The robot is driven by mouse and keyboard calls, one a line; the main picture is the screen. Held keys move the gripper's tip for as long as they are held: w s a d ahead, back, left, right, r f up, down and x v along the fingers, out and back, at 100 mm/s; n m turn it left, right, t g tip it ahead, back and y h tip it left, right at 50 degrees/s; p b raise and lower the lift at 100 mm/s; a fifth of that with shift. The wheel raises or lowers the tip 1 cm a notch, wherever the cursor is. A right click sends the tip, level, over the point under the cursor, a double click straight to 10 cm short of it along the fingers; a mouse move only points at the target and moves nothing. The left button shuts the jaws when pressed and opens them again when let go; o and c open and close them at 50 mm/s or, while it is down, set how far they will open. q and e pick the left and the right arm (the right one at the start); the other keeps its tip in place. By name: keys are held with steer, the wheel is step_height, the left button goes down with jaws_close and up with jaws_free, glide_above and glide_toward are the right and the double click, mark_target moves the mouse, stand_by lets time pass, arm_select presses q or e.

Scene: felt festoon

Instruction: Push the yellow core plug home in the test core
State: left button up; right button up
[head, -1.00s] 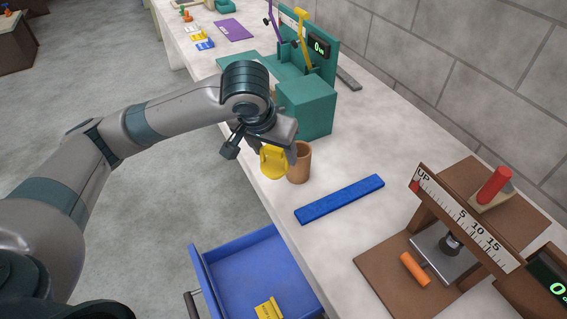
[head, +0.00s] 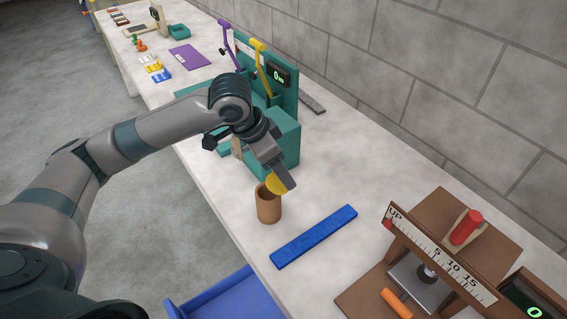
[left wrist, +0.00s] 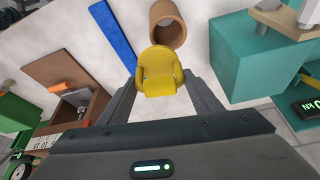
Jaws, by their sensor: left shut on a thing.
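The test core is a brown hollow cylinder (head: 268,206) standing upright on the bench, with its open mouth facing up. It also shows in the left wrist view (left wrist: 167,27), just beyond the plug. The yellow core plug (head: 277,184) is held by my left gripper (head: 279,178) at the core's mouth in the head view. In the left wrist view the plug (left wrist: 160,72) sits between the two fingers, near the core's rim. I cannot tell whether it touches or has entered the core. My right gripper is not in view.
A blue bar (head: 314,236) lies to the right of the core. A teal machine (head: 278,140) stands behind it. A brown press with a scale (head: 440,255) stands at the right. An open blue drawer (head: 232,297) is below the bench's front edge.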

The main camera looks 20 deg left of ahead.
mark_target(272, 179)
arm_select(q)
steer(key=m+p, duration=0.1)
steer(key=a+r+m+g+h+p, duration=0.1)
steer(key=m, duration=0.1)
steer(key=shift+w+a+r+m, duration=0.1)
steer(key=shift+w+r+m, duration=0.05)
steer(key=shift+m, duration=0.15)
steer(key=m+p, duration=0.1)
steer(key=a+r+m+g+p, duration=0.1)
steer(key=m, duration=0.2)
steer(key=shift+a+r+g+h+p, duration=0.2)
steer(key=shift+r+g+h+p, duration=0.1)
steer(key=shift+p, duration=0.1)
steer(key=shift+s+a+r+m+g+p, duration=0.2)
steer(key=shift+m+g+p, duration=0.1)
steer(key=shift+m, duration=0.45)
steer(key=shift+s+a+r+m+g+p, duration=0.15)
steer(key=shift+m+g+p, duration=0.15)
steer(key=shift+m, duration=0.45)
steer(key=shift+w, duration=0.1)
steer(key=shift+r+p, duration=0.1)
steer(key=shift+p, duration=0.4)
steer(key=shift+f+b, duration=0.85)
steer(key=shift+f, duration=1.65)
steer(key=shift+p, duration=0.55)
